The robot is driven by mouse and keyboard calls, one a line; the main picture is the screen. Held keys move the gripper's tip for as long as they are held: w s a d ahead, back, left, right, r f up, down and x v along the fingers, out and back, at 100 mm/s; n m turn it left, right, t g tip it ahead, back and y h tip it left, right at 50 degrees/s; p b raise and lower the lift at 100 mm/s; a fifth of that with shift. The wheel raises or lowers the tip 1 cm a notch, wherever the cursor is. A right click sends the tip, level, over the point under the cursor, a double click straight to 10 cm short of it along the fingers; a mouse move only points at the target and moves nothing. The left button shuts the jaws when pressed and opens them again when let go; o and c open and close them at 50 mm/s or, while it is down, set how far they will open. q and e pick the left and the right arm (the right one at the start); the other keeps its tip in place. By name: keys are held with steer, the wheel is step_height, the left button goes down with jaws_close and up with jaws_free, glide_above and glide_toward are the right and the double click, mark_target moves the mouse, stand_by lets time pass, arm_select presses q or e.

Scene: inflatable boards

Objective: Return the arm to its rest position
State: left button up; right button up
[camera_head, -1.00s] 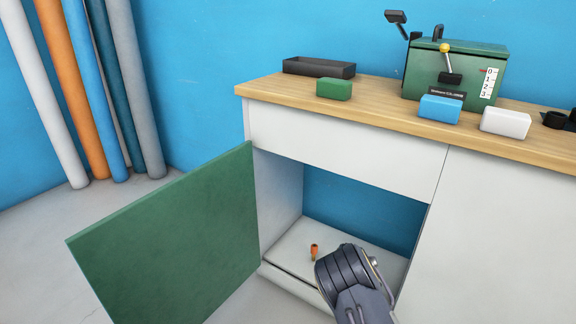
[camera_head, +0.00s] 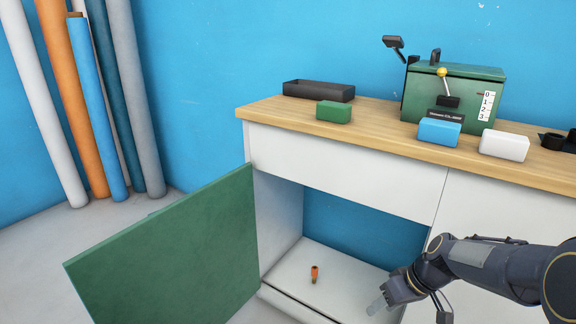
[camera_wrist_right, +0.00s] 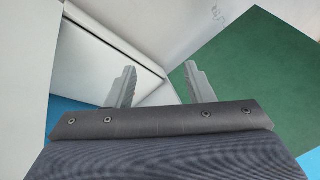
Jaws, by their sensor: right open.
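My right arm (camera_head: 510,270) comes in from the right edge in the head view, in front of the white cabinet. My right gripper (camera_head: 378,304) is low in that view, near the right side of the open compartment. In the wrist view the right gripper (camera_wrist_right: 159,76) has its two fingers apart, with nothing held between them. The green cabinet door (camera_head: 170,245) stands wide open on the left; it also shows in the wrist view (camera_wrist_right: 265,85). My left gripper is in neither view.
A small orange object (camera_head: 315,273) is on the compartment floor. The wooden worktop (camera_head: 380,133) holds a black tray (camera_head: 318,92), green block (camera_head: 334,111), blue block (camera_head: 438,132), white block (camera_head: 504,145) and green machine (camera_head: 420,93). Rolls (camera_head: 125,105) lean at the left wall.

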steer(key=s+r+m+t, duration=0.2)
steer(key=s+r+m, duration=0.1)
steer(key=s+r, duration=0.9)
steer(key=s+a+f+m+t+h, duration=0.1)
steer(key=s+a+f+m+t, duration=0.15)
steer(key=s, duration=0.95)
step_height(320, 180, up, 37)
steer(key=p, duration=3.8)
steer(key=shift+d+r+g, duration=0.2)
steer(key=shift+d+g, duration=0.15)
steer(key=shift+g, duration=0.1)
steer(key=shift+c, duration=0.3)
